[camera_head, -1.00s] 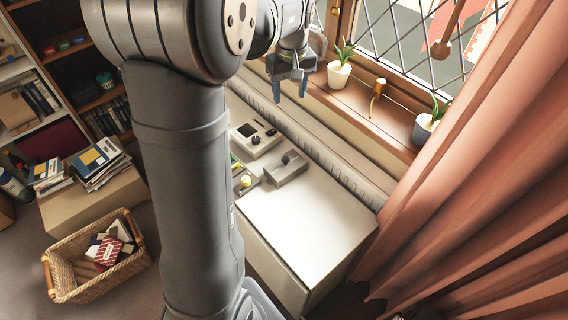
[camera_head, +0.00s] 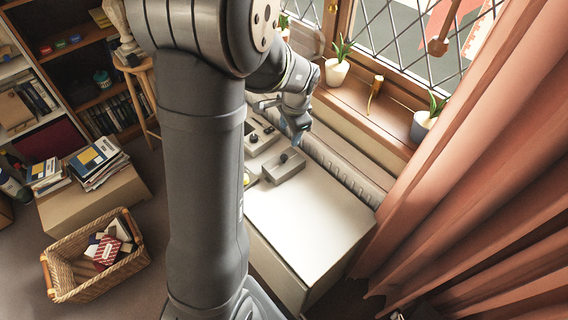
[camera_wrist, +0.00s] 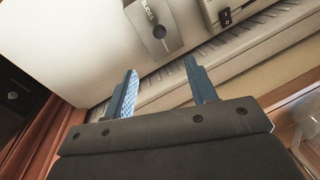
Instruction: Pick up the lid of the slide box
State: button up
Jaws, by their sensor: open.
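My gripper (camera_head: 297,138) is above and just behind the box, close to the wall side. In the wrist view my gripper (camera_wrist: 161,70) has two blue fingers spread apart with nothing between them. The lid lies beyond the fingertips, and I see no contact.
A grey device with a dark switch (camera_wrist: 225,17) is beside the box. The white cabinet top (camera_head: 310,222) is clear in front of it. A ribbed radiator (camera_wrist: 222,45) runs behind. The windowsill holds potted plants (camera_head: 336,73) and a brass object (camera_head: 375,95).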

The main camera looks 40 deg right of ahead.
aim_at(285, 155)
jog(key=w+f, duration=0.1)
jog(key=f, duration=0.8)
jog(key=w+f, duration=0.1)
jog(key=f, duration=0.3)
jog(key=shift+w+d+f, duration=0.25)
jog(key=shift+w+f, duration=0.05)
jog(key=shift+f, duration=0.1)
jog(key=shift+c, duration=0.4)
jog(key=c, duration=0.9)
